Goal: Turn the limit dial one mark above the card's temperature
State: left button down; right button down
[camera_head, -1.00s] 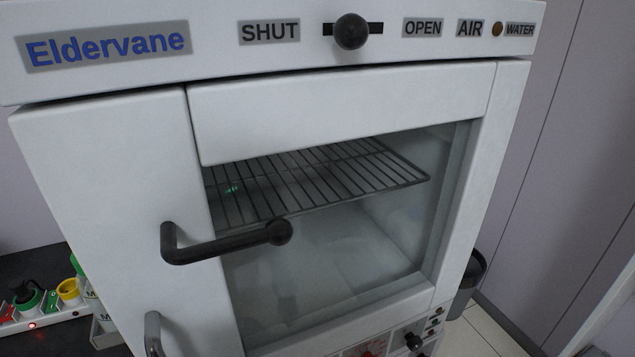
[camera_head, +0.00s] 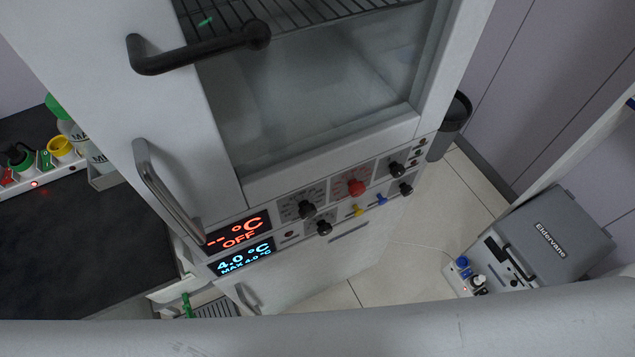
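The white cabinet's control panel (camera_head: 325,206) is in view below its glass door. It carries a red knob (camera_head: 356,188) on a marked plate, and several black knobs, one at the left (camera_head: 306,210) on another marked plate. The labels are too small to read, so I cannot tell which is the limit dial. The upper display (camera_head: 236,234) reads "-- °C OFF" in red. The lower display (camera_head: 243,258) reads "4.0 °C MAX 4.0 °C" in blue. I see no card. Neither gripper is in view.
A black door handle (camera_head: 200,50) and a metal handle (camera_head: 166,190) stick out from the cabinet. A dark bench (camera_head: 75,240) with bottles stands at the left. A grey Eldervane box (camera_head: 548,238) is at the lower right. A pale rounded bar crosses the bottom.

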aim_at(356, 189)
jog(key=k+j+u, duration=0.1)
jog(key=j+u, duration=0.3)
jog(key=k+j+u, duration=0.1)
jog(key=j+u, duration=0.25)
jog(key=j, duration=0.15)
